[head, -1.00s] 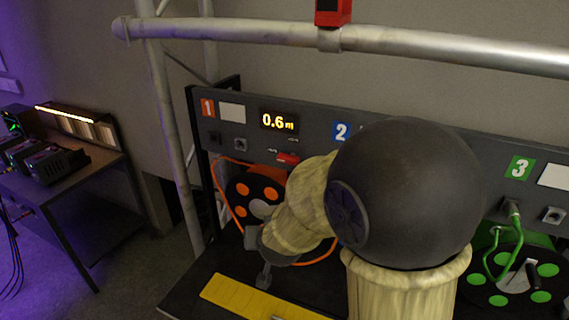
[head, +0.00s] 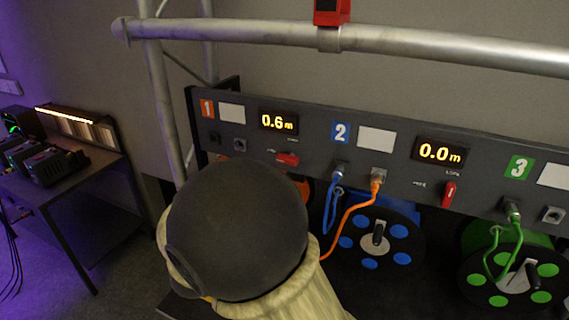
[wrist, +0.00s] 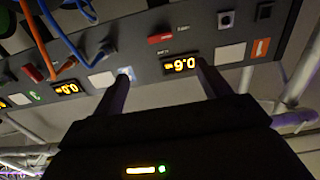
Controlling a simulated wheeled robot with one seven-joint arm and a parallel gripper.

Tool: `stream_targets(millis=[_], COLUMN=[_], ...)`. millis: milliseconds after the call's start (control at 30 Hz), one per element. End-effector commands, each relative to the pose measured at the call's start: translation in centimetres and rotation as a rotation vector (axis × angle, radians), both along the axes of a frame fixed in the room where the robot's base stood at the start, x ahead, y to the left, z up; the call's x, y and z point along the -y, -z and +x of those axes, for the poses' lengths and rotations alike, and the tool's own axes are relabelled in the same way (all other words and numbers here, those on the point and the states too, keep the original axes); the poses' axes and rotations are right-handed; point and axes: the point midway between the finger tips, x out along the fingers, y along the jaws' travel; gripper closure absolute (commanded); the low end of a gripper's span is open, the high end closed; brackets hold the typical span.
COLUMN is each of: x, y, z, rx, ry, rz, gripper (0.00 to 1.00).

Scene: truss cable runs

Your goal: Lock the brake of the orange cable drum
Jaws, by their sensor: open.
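The red brake lever (head: 288,159) of bay 1 lies roughly horizontal on the dark panel, below the 0.6 m display (head: 278,121). In the head view my arm hides nearly all of the orange cable drum; only a bit of orange (head: 303,190) shows beside it. My gripper is hidden there too. In the wrist view my gripper (wrist: 163,69) is open and empty, its fingers on either side of the 0.6 display. The red lever (wrist: 161,38) shows beyond the fingertips, apart from them. The orange cable (head: 350,211) ends in a socket at bay 2.
A blue-dotted drum (head: 376,252) and a green-dotted drum (head: 513,290) sit below the panel. A truss tube (head: 420,43) crosses above. A side table (head: 75,150) stands at left.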

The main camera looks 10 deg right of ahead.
Motion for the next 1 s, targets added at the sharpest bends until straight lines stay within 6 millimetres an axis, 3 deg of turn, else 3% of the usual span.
stream_targets(millis=[267, 1000], x=[1.3, 9.0], y=[-0.2, -0.3], z=[1.7, 12.1], rx=[0.0, -0.001], ry=[0.002, 0.003], rz=[0.0, -0.001], gripper=[0.24, 0.24])
